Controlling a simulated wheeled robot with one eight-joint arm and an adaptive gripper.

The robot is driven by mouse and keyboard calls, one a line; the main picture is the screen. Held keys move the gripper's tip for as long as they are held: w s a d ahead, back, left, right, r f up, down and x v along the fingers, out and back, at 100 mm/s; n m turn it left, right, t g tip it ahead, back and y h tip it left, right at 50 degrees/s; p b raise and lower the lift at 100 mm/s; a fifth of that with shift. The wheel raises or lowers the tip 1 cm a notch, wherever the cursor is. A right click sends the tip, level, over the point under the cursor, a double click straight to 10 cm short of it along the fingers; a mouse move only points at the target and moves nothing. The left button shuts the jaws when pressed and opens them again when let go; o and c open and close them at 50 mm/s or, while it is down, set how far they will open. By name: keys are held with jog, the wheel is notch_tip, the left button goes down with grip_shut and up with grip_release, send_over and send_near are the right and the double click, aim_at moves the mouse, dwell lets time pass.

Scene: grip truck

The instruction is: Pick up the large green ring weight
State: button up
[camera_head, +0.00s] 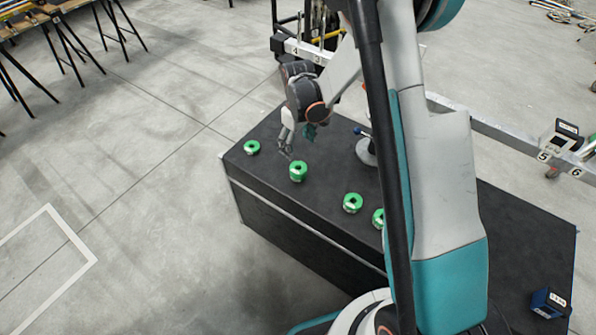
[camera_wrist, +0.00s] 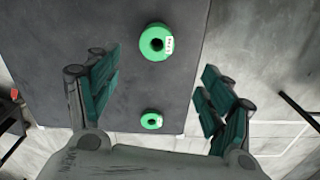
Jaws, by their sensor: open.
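Several green ring weights stand on the black table. In the head view, one ring (camera_head: 298,171) is near the table's front edge, just below my gripper (camera_head: 296,143). A smaller-looking ring (camera_head: 252,147) lies to its left, and two more stand to the right, one (camera_head: 353,202) in full view and one (camera_head: 378,218) partly hidden by my arm. In the wrist view, the larger ring (camera_wrist: 147,43) is upper middle, ahead of the open fingers, and the smaller ring (camera_wrist: 151,121) is between them and lower. My gripper (camera_wrist: 155,95) is open and empty, apart from both rings.
The black table (camera_head: 300,220) has bare room around the rings. A round grey stand (camera_head: 366,152) with a blue-tipped lever is behind them. A dark blue box (camera_head: 549,303) is at the right end. Numbered white rails run behind the table.

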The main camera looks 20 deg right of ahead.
notch_tip(320, 180, down, 10)
jog(key=b, duration=0.3)
jog(key=shift+r, duration=0.25)
jog(key=f, duration=0.1)
jog(key=f+b, duration=0.1)
jog(key=f, duration=0.1)
jog(key=f+b, duration=0.1)
jog(key=f, duration=0.1)
jog(key=shift+w+d+f, duration=0.1)
jog(key=shift+w+d, duration=0.1)
jog(key=shift+w, duration=0.05)
jog(key=c, duration=1.4)
jog(key=shift+r, duration=0.2)
notch_tip(320, 180, up, 20)
jog(key=p, duration=0.6)
notch_tip(320, 180, up, 7)
jog(key=p, duration=0.5)
send_over(299, 169)
jog(key=s, duration=0.1)
jog(key=shift+a+r, duration=0.2)
jog(key=shift+a, duration=0.05)
